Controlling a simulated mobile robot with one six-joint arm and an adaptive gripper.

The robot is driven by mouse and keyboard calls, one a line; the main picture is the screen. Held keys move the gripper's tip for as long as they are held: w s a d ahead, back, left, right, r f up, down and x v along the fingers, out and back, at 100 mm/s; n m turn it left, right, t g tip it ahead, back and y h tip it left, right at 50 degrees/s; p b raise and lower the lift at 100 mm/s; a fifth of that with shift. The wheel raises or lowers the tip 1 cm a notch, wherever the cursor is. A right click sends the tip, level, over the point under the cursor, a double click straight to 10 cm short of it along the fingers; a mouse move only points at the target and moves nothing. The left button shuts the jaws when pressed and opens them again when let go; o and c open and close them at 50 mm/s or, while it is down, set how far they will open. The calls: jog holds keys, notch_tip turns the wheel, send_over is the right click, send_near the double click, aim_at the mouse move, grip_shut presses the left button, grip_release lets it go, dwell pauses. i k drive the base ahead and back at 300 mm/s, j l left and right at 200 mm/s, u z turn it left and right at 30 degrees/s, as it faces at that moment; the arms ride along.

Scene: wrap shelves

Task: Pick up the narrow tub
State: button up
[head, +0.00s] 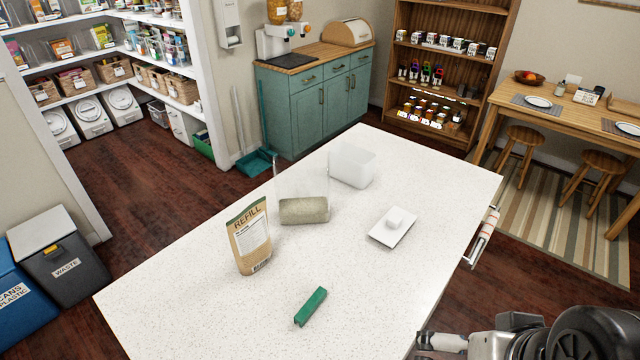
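A white, translucent, open-topped tub (353,165) stands upright near the far end of the white speckled counter (190,300). In front of it and to its left is a clear container (303,209) with a greyish-beige fill in its lower part; its clear walls are hard to make out. I cannot tell for sure which of these is the narrow tub. Part of my arm shows at the bottom right, and its end (428,341), likely my gripper, is by the counter's near right edge, well apart from both. Its fingers are not clear.
A brown refill pouch (250,237) stands left of the clear container. A green bar-shaped object (310,306) lies nearer. A white dish (381,233) with a small white block (395,216) sits to the right. The counter's near left part is clear.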

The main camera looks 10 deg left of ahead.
aim_at(355, 166)
jog(key=i+l+u, duration=0.15)
jog(key=u, duration=0.25)
jog(key=i+l+u, duration=0.1)
jog(key=u, duration=0.3)
jog(key=i+l+u, duration=0.1)
jog(key=l+u, duration=0.35)
jog(key=i+l+u, duration=0.1)
jog(key=l, duration=0.4)
jog(key=i+l, duration=0.1)
jog(key=l, duration=0.4)
jog(key=l+u, duration=0.15)
jog(key=l, duration=0.35)
jog(key=i, duration=0.05)
